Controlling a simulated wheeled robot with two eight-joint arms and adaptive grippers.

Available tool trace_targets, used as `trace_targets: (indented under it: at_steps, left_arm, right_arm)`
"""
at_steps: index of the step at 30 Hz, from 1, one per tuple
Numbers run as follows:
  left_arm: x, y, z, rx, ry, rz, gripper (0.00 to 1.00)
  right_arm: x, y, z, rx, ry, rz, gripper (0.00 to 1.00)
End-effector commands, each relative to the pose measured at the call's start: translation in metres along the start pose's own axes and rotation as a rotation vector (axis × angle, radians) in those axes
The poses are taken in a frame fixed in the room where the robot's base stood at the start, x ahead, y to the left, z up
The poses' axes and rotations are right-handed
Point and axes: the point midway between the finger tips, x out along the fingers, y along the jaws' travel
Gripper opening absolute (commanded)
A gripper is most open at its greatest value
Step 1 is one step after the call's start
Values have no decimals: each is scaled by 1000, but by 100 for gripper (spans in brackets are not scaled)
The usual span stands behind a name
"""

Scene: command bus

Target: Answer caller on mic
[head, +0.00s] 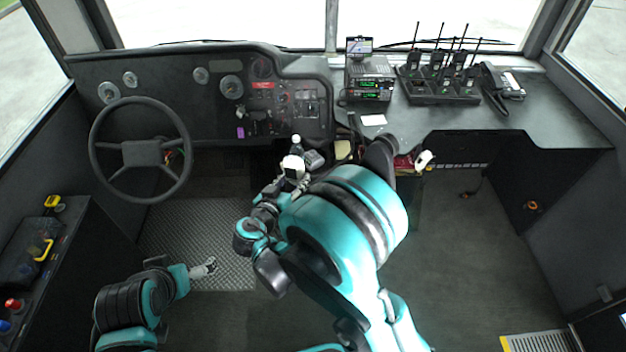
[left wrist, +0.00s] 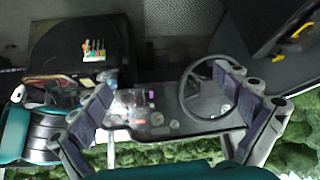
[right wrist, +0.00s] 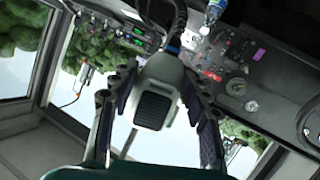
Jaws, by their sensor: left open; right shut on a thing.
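My left gripper (head: 209,267) is low at the left, open and empty, over the floor.
Several handheld radios stand in a charger (head: 438,92), with a phone handset (head: 502,86) to its right. The steering wheel (head: 141,152) is at the left. A side console (head: 35,260) with yellow handles stands at the far left. Floor (head: 460,250) at the right is clear.

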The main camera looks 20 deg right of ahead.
Motion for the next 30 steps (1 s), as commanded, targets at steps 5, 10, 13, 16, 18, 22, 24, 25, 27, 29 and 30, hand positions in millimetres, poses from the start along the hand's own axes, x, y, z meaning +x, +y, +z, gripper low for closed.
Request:
trace_targets:
  at_steps: [5, 10, 13, 16, 18, 22, 24, 25, 27, 29, 30]
  left_arm:
    - [0, 0, 0, 0, 0, 0, 100]
    - [0, 0, 0, 0, 0, 0, 100]
    - [0, 0, 0, 0, 0, 0, 100]
    - [0, 0, 0, 0, 0, 0, 100]
    - [0, 0, 0, 0, 0, 0, 100]
    - [0, 0, 0, 0, 0, 0, 100]
    - [0, 0, 0, 0, 0, 0, 100]
    - [0, 0, 0, 0, 0, 0, 100]
    - [0, 0, 0, 0, 0, 0, 89]
    - [0, 0, 0, 0, 0, 0, 74]
    - [0, 0, 0, 0, 0, 0, 63]
  right_arm:
    - [-64, 6, -12, -15, 26, -141, 18]
    - [-106, 15, -12, -24, 43, -243, 18]
    - [-121, 20, -10, -27, 48, -283, 18]
    - [-130, 22, -8, -29, 52, -308, 18]
    - [-133, 24, -8, -29, 53, -316, 18]
    - [-134, 24, -7, -29, 53, -319, 18]
    - [-134, 24, -8, -30, 53, -318, 18]
    - [-133, 24, -8, -30, 53, -318, 18]
    - [-133, 24, -8, -30, 53, -318, 18]
    - [-133, 24, -8, -30, 53, -317, 18]
    - [-133, 24, -8, -30, 53, -317, 18]
